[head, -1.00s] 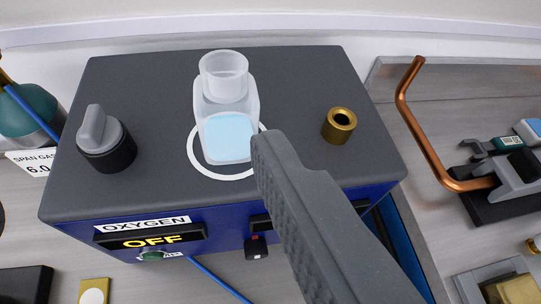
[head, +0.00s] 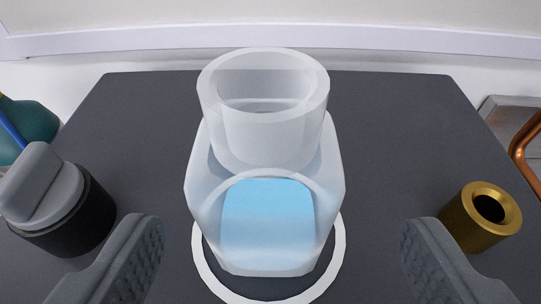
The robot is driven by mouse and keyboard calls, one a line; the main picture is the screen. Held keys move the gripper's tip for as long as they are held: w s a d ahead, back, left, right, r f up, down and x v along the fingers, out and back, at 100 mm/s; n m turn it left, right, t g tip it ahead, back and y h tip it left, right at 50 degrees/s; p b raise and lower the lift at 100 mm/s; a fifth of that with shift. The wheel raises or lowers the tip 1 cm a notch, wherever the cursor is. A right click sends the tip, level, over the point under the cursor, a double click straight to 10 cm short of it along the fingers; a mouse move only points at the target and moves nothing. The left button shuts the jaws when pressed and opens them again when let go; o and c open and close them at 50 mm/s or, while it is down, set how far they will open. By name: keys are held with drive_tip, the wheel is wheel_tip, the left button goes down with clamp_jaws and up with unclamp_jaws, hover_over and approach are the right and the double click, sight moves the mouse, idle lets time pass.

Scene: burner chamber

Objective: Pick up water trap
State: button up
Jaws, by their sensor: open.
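The water trap (head: 265,165) is a translucent white bottle with a wide round open neck and light blue water in its lower part. It stands upright within a white ring (head: 340,245) marked on the dark grey box top. My gripper (head: 283,255) is open, with one grey finger on each side of the trap at the bottom of the view. Both fingers are apart from the trap, and nothing is between them but the trap's lower body and ring.
The dark box top (head: 400,130) carries a black and grey knob (head: 60,205) close to the left finger and a brass fitting (head: 482,215) close to the right finger. A teal cylinder (head: 30,130) is at far left, a copper pipe (head: 527,150) at far right. A white wall is behind.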

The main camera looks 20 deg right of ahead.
sight(266, 239)
drive_tip(key=shift+a+x, duration=0.15)
drive_tip(key=shift+x, duration=1.05)
drive_tip(key=shift+a+x, duration=0.1)
drive_tip(key=shift+x, duration=1.15)
drive_tip(key=shift+w+d+f+p, duration=0.15)
drive_tip(key=shift+w+f+p, duration=0.15)
drive_tip(key=shift+w, duration=0.2)
drive_tip(key=c, duration=1.1)
